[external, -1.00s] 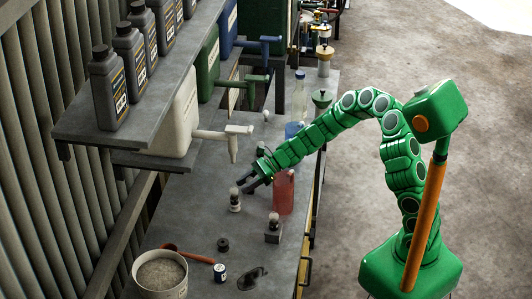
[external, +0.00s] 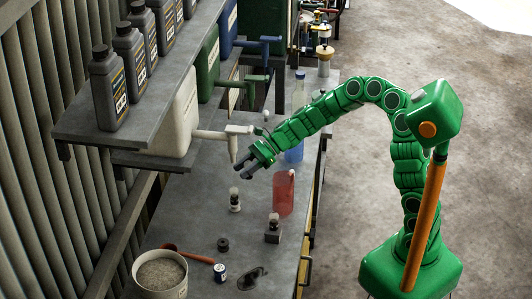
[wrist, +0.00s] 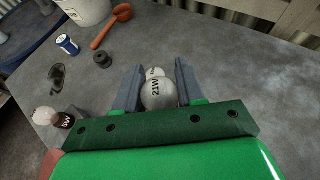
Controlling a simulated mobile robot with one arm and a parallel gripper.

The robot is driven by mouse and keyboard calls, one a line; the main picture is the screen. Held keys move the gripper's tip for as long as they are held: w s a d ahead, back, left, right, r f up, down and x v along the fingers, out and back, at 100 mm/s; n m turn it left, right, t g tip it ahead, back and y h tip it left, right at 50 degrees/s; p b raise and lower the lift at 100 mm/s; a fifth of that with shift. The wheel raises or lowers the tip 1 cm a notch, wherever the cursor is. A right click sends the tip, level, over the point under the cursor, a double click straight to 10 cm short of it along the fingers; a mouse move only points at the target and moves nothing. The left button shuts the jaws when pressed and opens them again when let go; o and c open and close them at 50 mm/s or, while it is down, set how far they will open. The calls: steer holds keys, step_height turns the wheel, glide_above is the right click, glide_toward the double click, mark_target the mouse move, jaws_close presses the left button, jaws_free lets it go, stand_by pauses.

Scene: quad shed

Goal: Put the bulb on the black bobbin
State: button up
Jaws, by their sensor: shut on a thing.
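My gripper (external: 242,170) is over the bench with its dark fingers angled down. In the wrist view my gripper (wrist: 158,80) is shut on a pale round bulb marked 21W (wrist: 158,96), which fills the gap between the fingers. In the external view I cannot make out this bulb at the fingertips. The black bobbin (external: 223,244) stands on the bench, toward the front, and is empty on top. It also shows in the wrist view (wrist: 102,61), up and left of the fingers, apart from them.
A small glass-topped piece (external: 234,200) stands below my gripper. A 5W bulb on a dark block (external: 273,231), a red jug (external: 283,193), a blue can (external: 220,273), dark glasses (external: 251,279), a red-brown scoop (external: 197,257) and a white bucket (external: 163,292) surround the bobbin.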

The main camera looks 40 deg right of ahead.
steer(key=s+a+r+n+g, duration=0.2)
steer(key=s+a, duration=0.1)
steer(key=s, duration=0.5)
steer(key=s+a+r+n+g+h, duration=0.1)
steer(key=s+a+n+g, duration=0.2)
steer(key=s, duration=0.5)
steer(key=s+a+r+n+g, duration=0.15)
steer(key=s+a, duration=0.25)
steer(key=s, duration=0.4)
glide_above(220, 245)
steer(key=s+d, duration=0.1)
step_height(220, 245, down, 8)
steer(key=shift+r, duration=0.2)
steer(key=shift+w+a+f, duration=0.3)
steer(key=shift+f, duration=0.3)
steer(key=shift+w+a+f, duration=0.15)
steer(key=shift+f, duration=1.55)
steer(key=shift+f, duration=0.15)
